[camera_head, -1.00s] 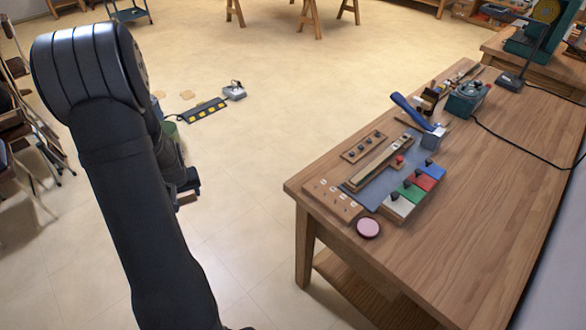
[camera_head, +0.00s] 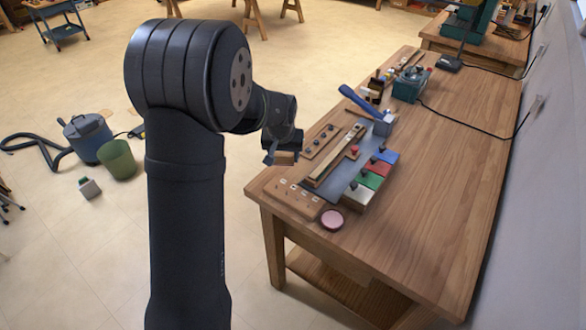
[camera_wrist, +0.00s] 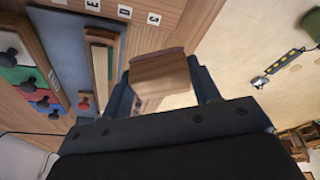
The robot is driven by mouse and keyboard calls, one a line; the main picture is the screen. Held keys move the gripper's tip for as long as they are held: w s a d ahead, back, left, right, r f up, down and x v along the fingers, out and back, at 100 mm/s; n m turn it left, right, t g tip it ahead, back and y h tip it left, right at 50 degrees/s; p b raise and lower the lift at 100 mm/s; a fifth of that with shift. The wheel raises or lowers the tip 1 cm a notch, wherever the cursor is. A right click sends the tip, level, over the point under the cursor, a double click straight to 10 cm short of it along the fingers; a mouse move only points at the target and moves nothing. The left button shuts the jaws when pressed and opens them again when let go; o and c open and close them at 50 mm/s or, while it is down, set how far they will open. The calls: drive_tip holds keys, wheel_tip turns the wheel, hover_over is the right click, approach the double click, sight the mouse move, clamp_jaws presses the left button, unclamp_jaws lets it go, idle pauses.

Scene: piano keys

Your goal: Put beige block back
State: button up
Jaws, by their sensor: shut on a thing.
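My gripper (camera_head: 281,153) is shut on the beige block (camera_head: 285,158), a small tan wooden block. In the wrist view the block (camera_wrist: 160,78) sits between the two dark fingers. In the head view my gripper is beside the table's left edge, close to the piano board. The wooden board with letter labels (camera_head: 293,194) lies at the table's near left corner. It also shows at the top of the wrist view (camera_wrist: 104,8), beyond the block. The block covers part of the table edge there.
White, green, red and blue keys with dark knobs (camera_head: 369,175) stand on a grey base. A pink disc (camera_head: 332,220) lies near the front edge. A blue-handled tool (camera_head: 359,101) and a green device (camera_head: 410,85) are farther back. The table's right side (camera_head: 440,190) is clear.

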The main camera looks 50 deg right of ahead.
drive_tip(key=s+d+r+m, duration=0.2)
drive_tip(key=s+d, duration=0.3)
drive_tip(key=s, duration=0.5)
hover_over(293, 169)
wheel_tip(293, 169, down, 6)
drive_tip(key=shift+s+a+f, duration=0.1)
drive_tip(key=shift+f, duration=2.15)
drive_tip(key=shift+f, duration=0.2)
drive_tip(key=o, duration=1.2)
drive_tip(key=shift+r, duration=0.15)
drive_tip(key=v, duration=1.2)
drive_tip(key=shift+w+a, duration=0.15)
drive_tip(key=shift+w, duration=0.15)
